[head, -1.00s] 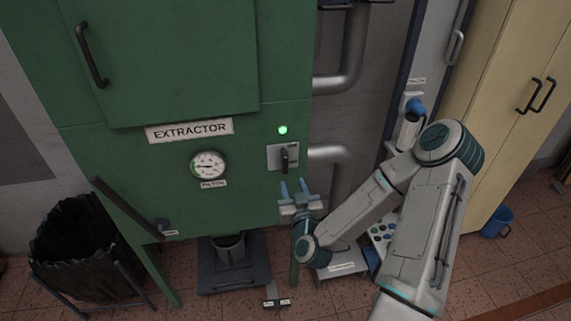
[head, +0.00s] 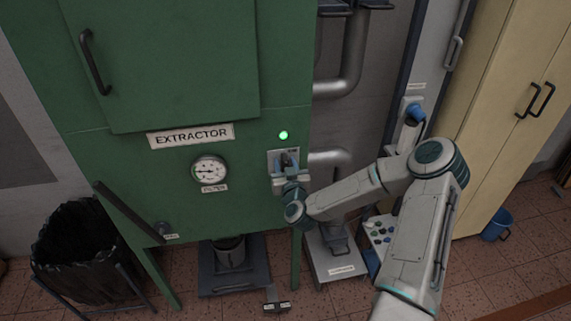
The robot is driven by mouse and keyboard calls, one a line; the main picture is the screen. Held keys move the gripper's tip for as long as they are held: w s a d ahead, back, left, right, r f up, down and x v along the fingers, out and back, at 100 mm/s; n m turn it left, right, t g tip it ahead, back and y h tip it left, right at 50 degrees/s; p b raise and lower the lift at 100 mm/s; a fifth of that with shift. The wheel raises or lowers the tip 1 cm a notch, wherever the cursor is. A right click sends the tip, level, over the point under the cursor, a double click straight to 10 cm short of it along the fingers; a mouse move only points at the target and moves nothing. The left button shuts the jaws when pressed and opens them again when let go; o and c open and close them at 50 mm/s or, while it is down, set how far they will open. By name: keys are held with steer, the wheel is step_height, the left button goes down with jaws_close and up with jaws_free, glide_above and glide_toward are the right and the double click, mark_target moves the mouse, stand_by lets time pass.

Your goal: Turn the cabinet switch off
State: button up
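The green extractor cabinet (head: 175,95) fills the left and middle of the head view. Its switch (head: 287,157) is a dark lever on a grey metal plate at the cabinet's right side, below a lit green lamp (head: 283,135). My gripper (head: 287,168) is up at the lower part of the switch plate and covers the lower part of the lever. The fingers are largely hidden by the gripper body, so I cannot tell whether they are open or touching the lever.
A round gauge (head: 209,171) sits left of the switch. A grey pipe (head: 328,159) runs just right of it. A blue-handled device (head: 413,112) hangs on the wall behind my arm. A black bin (head: 75,245) stands at the lower left.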

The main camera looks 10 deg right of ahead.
jaws_close()
steer(key=shift+b, duration=0.35)
steer(key=m+b, duration=0.1)
steer(key=m, duration=0.1)
steer(key=m+b, duration=0.1)
steer(key=b, duration=0.1)
steer(key=shift+d+f+m, duration=0.2)
steer(key=shift+m, duration=0.2)
steer(key=shift+d+f+m+b, duration=0.15)
steer(key=shift+m+b, duration=1.45)
steer(key=shift+m, duration=0.75)
steer(key=shift+d+f+m+b, duration=0.1)
steer(key=shift+f+m+b, duration=0.05)
steer(key=shift+m+b, duration=1.85)
steer(key=shift+d+f+m+b, duration=0.15)
steer(key=shift+m+b, duration=1.1)
steer(key=shift+m, duration=1.4)
